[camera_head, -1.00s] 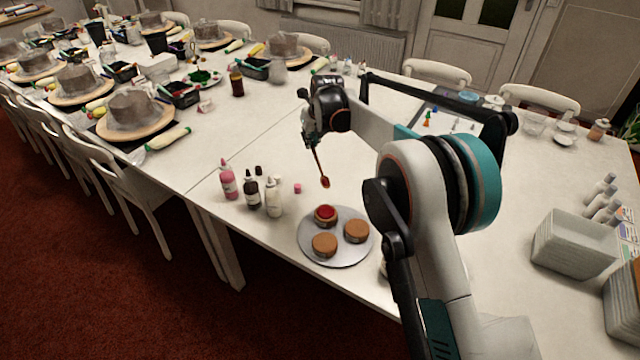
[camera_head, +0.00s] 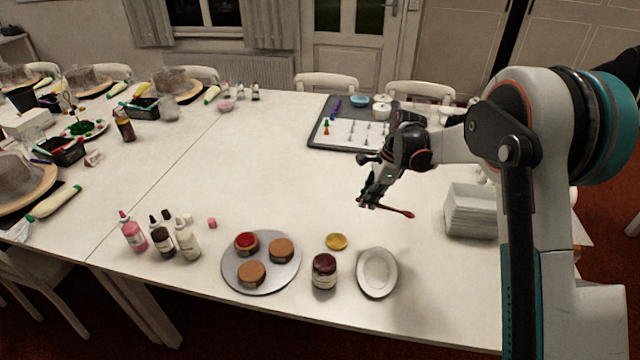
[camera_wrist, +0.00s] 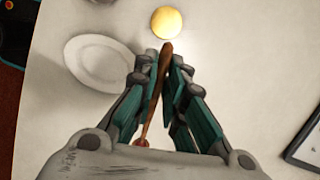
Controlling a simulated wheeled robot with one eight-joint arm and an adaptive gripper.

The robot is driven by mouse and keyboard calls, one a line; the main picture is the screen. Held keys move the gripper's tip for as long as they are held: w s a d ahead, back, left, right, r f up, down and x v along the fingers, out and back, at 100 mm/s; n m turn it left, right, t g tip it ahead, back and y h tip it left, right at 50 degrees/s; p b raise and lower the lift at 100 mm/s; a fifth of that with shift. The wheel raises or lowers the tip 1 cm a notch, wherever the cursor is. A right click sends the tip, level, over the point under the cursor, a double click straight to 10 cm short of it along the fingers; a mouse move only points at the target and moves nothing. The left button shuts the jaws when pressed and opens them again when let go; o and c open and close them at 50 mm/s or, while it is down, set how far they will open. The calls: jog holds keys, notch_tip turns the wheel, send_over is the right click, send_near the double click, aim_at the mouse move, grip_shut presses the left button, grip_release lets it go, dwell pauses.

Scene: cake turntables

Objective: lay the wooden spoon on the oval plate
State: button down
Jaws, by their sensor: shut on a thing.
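The wooden spoon is held in my gripper (camera_head: 370,197) above the table. In the head view the spoon (camera_head: 398,211) slants slightly downward to the right, its reddish bowl end outermost. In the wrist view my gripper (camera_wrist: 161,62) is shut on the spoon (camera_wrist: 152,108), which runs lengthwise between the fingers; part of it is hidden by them. The white oval plate (camera_head: 360,282) lies empty near the table's front edge, below and in front of the gripper. It also shows in the wrist view (camera_wrist: 76,58), left of the fingers. The spoon is apart from the plate.
Beside the plate stand a dark red jar (camera_head: 324,274) and a yellow lid (camera_head: 337,241). A stack of square white dishes (camera_head: 470,213) stands at right. A dark-edged mat (camera_head: 314,140) lies behind. The middle table is clear.

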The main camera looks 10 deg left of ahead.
jog(key=s+d+f+n+h+b, duration=0.15)
jog(key=s+d+n, duration=0.45)
jog(key=s+d, duration=0.6)
jog(key=s+a+f+n, duration=0.2)
jog(key=s+f+n, duration=0.1)
jog(key=s+a+f+n+h+b, duration=0.1)
jog(key=s+a+f+n, duration=0.2)
jog(key=s+a+f+n+h, duration=0.1)
jog(key=s+a+f+n, duration=0.1)
jog(key=s+f+n, duration=0.1)
jog(key=shift+s+a+f+n+t, duration=0.2)
jog(key=shift+f+n+t, duration=0.1)
jog(key=shift+f, duration=0.15)
jog(key=shift+f+b, duration=2)
jog(key=shift+f, duration=0.55)
jog(key=c, duration=1.6)
grip_release()
